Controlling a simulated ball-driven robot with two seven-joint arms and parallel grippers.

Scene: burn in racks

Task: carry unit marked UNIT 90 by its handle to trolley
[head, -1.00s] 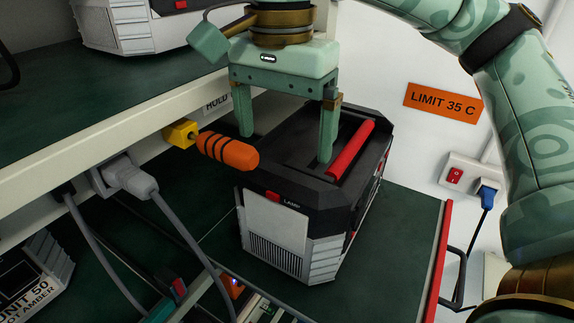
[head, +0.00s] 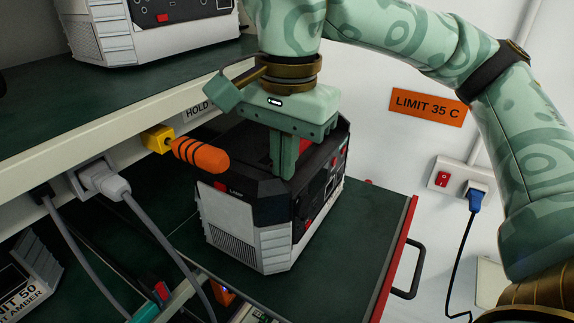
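A black-topped unit with white ribbed sides (head: 232,222) sits upright on a dark green surface. No UNIT 90 mark is readable on it. Its red handle (head: 333,155) is mostly hidden behind my gripper, with only a small red bit showing. My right gripper (head: 284,174) points down at the top of the unit. Its fingers line up one before the other from here, so their gap and any hold on the handle do not show. My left gripper is not in view. I cannot make out a trolley for certain.
An orange striped grip (head: 200,156) on a yellow block juts from the shelf edge (head: 125,142) close to the unit. Grey plugs and cables (head: 105,184) hang at left. The green surface (head: 362,225) has a red edge with a black handle (head: 410,270); its right part is clear.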

